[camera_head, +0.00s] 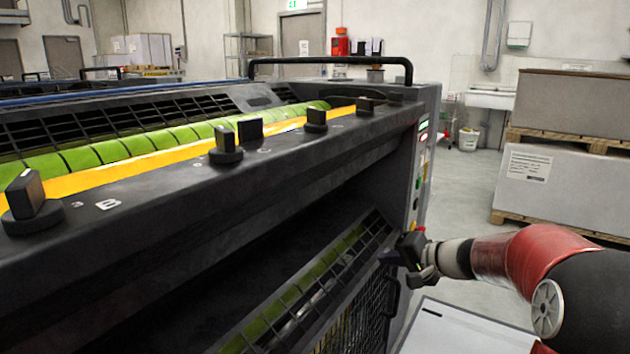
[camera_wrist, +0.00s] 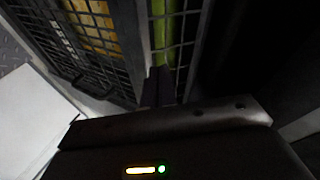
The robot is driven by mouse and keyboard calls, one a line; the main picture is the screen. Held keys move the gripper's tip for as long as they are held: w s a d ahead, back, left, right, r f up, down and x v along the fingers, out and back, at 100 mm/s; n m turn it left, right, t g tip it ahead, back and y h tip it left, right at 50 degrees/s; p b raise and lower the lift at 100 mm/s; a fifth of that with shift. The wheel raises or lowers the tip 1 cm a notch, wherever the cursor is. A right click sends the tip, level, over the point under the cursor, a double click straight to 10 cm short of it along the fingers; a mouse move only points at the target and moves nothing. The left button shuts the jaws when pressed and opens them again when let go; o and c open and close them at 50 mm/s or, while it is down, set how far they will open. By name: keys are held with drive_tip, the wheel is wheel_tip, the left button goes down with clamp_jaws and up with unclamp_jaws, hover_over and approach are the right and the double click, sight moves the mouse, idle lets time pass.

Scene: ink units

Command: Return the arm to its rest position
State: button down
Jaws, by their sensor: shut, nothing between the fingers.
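My arm reaches in from the right edge of the head view, with a red and black upper section. My gripper (camera_head: 402,258) is at its far end, close to the right end of the printing machine's (camera_head: 290,180) front. In the wrist view its dark fingers (camera_wrist: 157,86) are together, with nothing seen between them. They point towards a black grid guard (camera_wrist: 185,40) with a green roller behind it. I cannot tell whether the gripper touches the machine.
Dark knobs (camera_head: 223,145) line the machine's top edge, with a black handle bar (camera_head: 330,62) behind. A white surface (camera_head: 460,330) lies below my arm. Large boxes on pallets (camera_head: 560,185) stand at the right. Grey floor (camera_head: 460,200) is clear between them and the machine.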

drive_tip(key=s+a+r+n+g+h+p, duration=0.1)
drive_tip(key=s+a+n+g+h, duration=0.15)
drive_tip(key=s, duration=0.65)
drive_tip(key=s+a+r+n+g+h+p, duration=0.15)
drive_tip(key=s+a, duration=0.25)
drive_tip(key=s, duration=0.6)
drive_tip(key=s+d+n+h, duration=0.1)
drive_tip(key=s+d+h, duration=0.1)
drive_tip(key=s, duration=0.5)
drive_tip(key=s+d+n+h, duration=0.1)
drive_tip(key=s+d+h, duration=0.1)
drive_tip(key=s, duration=0.5)
drive_tip(key=shift+s+d+h+p, duration=0.3)
drive_tip(key=shift+d+h+p, duration=0.1)
drive_tip(key=shift+d, duration=0.05)
